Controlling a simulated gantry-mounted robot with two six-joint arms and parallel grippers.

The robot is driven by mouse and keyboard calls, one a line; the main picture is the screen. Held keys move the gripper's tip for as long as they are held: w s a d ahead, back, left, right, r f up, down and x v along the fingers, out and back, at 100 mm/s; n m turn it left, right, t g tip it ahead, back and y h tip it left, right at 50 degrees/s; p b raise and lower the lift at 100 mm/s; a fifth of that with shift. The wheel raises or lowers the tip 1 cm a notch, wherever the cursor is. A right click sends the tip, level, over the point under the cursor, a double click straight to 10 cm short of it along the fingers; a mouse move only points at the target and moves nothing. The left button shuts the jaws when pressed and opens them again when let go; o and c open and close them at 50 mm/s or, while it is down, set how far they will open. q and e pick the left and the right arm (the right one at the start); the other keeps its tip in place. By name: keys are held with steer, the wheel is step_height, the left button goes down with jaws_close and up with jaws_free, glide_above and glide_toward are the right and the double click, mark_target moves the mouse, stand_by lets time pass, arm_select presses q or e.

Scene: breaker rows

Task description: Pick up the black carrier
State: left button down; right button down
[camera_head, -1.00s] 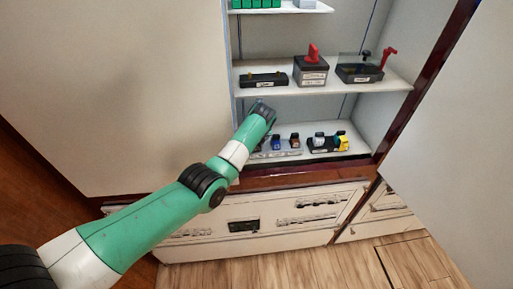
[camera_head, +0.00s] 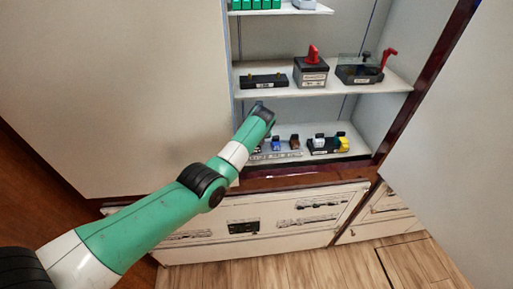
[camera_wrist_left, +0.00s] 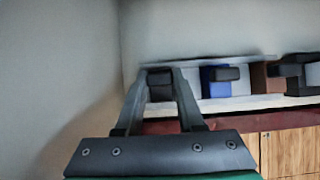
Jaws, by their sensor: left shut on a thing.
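The black carrier (camera_wrist_left: 159,86) is a small dark block at the left end of a row on the lower shelf. In the left wrist view it sits between the two fingers of my left gripper (camera_wrist_left: 161,88), which is shut on it. It looks about level with its neighbours; I cannot tell whether it is clear of the rail. In the head view my left wrist hides most of the carrier and the fingertips. My right gripper is not in view.
A blue carrier (camera_head: 276,145) and a brown carrier (camera_head: 295,143) stand to the right. Farther right is a dark block (camera_head: 321,144) with white and yellow parts. The middle shelf (camera_head: 310,90) is just above my wrist. A cabinet wall is close on the left.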

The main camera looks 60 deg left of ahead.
arm_select(q)
steer(key=shift+r, duration=0.1)
steer(key=shift+r, duration=0.6)
step_height(320, 180, up, 2)
steer(key=shift+d+r, duration=0.1)
steer(key=shift+d, duration=0.05)
steer(key=s+d+p, duration=0.1)
steer(key=s+d, duration=0.2)
steer(key=d, duration=0.5)
steer(key=s+d, duration=0.3)
steer(key=d, duration=0.6)
steer(key=shift+s+a+r+p, duration=0.1)
steer(key=shift+a+r+p, duration=0.05)
steer(key=shift+r+p, duration=1.2)
steer(key=shift+s+a+r+p, duration=0.1)
steer(key=shift+r+p, duration=1)
steer(key=shift+p, duration=0.35)
